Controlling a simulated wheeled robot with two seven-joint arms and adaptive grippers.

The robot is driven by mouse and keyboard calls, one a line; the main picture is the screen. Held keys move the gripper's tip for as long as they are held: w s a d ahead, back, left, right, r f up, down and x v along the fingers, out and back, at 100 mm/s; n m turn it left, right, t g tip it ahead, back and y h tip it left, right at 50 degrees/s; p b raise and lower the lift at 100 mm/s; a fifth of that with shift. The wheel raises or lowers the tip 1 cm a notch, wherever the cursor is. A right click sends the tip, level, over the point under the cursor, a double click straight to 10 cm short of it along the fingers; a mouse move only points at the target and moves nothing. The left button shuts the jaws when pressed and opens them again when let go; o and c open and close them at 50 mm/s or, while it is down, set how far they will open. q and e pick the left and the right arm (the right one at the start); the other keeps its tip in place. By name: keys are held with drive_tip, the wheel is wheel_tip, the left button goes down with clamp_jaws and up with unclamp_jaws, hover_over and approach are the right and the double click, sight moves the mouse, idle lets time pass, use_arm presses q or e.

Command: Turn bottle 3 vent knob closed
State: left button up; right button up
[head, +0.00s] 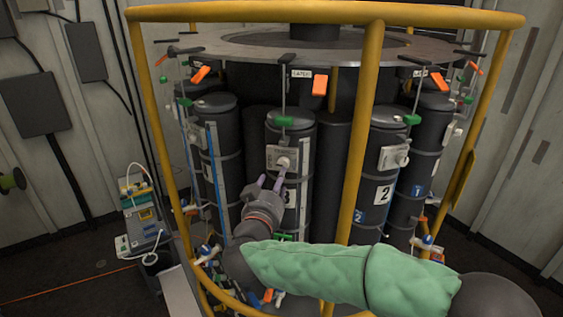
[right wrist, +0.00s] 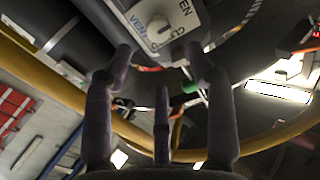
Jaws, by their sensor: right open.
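Bottle 3 (head: 302,170) is a dark upright cylinder in the rosette, its number partly hidden behind my gripper. Its white vent plate (head: 273,152) carries a pale round vent knob (head: 283,163). In the right wrist view, the plate (right wrist: 184,17) reads VENT and part of the open and closed marks, and the vent knob (right wrist: 156,28) shows near the top. My right gripper (head: 272,178) is open and empty just in front of the knob. In the wrist view its fingers (right wrist: 160,62) spread below and either side of the knob; contact cannot be told. My left gripper is out of view.
A yellow rail (head: 365,120) stands upright between bottle 3 and bottle 2 (head: 385,150), with a yellow hoop (head: 440,15) above. My green-sleeved right arm crosses in front of the lower rail. Equipment (head: 140,205) stands on the floor at left.

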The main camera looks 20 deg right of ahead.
sight(283, 164)
drive_tip(key=p+x, duration=0.1)
drive_tip(key=x, duration=0.7)
drive_tip(key=shift+w+d, duration=0.2)
drive_tip(key=shift+w, duration=0.1)
drive_tip(key=shift+r, duration=0.1)
clamp_jaws()
